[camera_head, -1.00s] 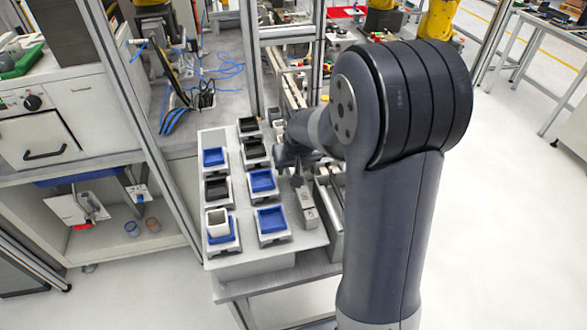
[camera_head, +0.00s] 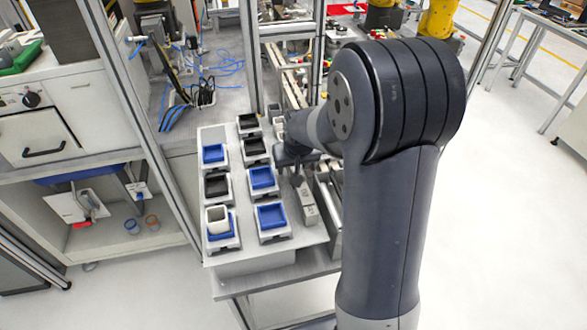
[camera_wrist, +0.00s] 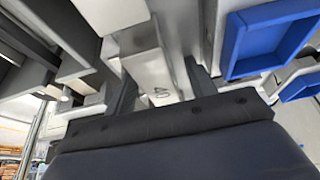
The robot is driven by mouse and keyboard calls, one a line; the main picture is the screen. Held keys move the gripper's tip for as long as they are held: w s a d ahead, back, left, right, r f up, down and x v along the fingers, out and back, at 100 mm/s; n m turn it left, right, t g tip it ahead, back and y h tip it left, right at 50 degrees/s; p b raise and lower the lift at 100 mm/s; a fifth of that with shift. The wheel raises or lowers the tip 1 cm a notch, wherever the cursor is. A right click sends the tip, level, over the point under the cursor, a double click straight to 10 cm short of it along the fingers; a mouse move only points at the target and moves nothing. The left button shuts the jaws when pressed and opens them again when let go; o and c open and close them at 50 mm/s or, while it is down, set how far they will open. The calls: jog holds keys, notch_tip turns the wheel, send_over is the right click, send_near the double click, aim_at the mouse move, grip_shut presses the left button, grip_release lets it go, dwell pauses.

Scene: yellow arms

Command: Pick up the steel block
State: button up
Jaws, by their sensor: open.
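A steel block (camera_wrist: 150,68), long and grey with a "40" mark on its near end, lies between my fingers in the wrist view. In the head view the block (camera_head: 307,206) sits along the right edge of the grey table, its far part hidden by my gripper. My gripper (camera_head: 296,176) is open over the block's far part. In the wrist view my gripper (camera_wrist: 162,86) has one finger on each side of the block; whether they touch it cannot be told.
Blue trays (camera_head: 271,217) and black trays (camera_head: 217,187) on grey stands fill the table left of the block. A white cup-like box (camera_head: 217,220) stands in the front left tray. A metal rail (camera_head: 333,210) runs close on the right. A frame post (camera_head: 319,50) stands behind.

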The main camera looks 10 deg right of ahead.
jog(key=shift+c, duration=0.3)
grip_shut()
dwell(0.3)
jog(key=shift+r, duration=0.1)
